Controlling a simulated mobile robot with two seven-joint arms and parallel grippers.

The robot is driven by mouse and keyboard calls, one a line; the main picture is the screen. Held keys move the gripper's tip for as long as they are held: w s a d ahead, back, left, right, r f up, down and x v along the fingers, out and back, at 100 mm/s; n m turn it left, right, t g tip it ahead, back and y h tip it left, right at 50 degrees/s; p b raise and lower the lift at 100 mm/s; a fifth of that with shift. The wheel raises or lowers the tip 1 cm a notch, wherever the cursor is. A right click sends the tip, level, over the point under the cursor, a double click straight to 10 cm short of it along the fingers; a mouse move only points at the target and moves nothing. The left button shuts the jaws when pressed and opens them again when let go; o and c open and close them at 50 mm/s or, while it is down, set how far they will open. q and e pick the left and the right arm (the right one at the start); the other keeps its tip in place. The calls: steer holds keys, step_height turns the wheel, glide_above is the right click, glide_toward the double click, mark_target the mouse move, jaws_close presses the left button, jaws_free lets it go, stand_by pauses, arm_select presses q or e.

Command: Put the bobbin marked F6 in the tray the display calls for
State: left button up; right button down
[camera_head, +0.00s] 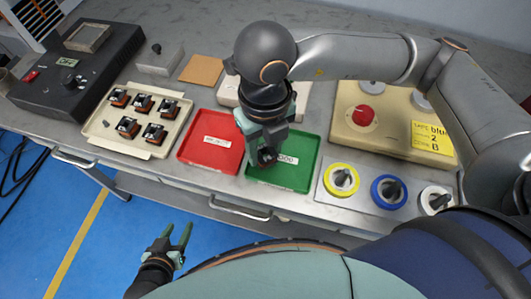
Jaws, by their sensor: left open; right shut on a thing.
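My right gripper (264,142) points down over the green tray (305,168) and is shut on a small dark bobbin (267,156). No marking on this bobbin can be read, and the jaws hide part of it. Whether it touches the tray floor cannot be told. The red tray (190,148) lies just left of the green one and looks empty; its white label is too small to read. The green tray's label is partly hidden. A small display (67,62) on the black machine is unreadable. My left gripper (183,236) is open and empty, low over the blue floor.
A cream tray (96,137) with several black-and-orange parts stands left of the red tray. Yellow, blue and white ring-shaped knobs (341,180) stand to the right. A beige box (350,133) with a red button and a yellow note stands behind them. A brown pad (201,70) lies farther back.

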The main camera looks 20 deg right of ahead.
mark_target(265, 158)
steer(key=shift+f, duration=1.55)
steer(key=shift+f+b, duration=0.2)
steer(key=shift+b, duration=0.15)
steer(key=c, duration=0.7)
jaws_free()
steer(key=shift+o, duration=0.2)
step_height(265, 158, up, 12)
steer(key=p, duration=0.1)
steer(key=shift+r+p, duration=0.25)
steer(key=shift+p, duration=0.1)
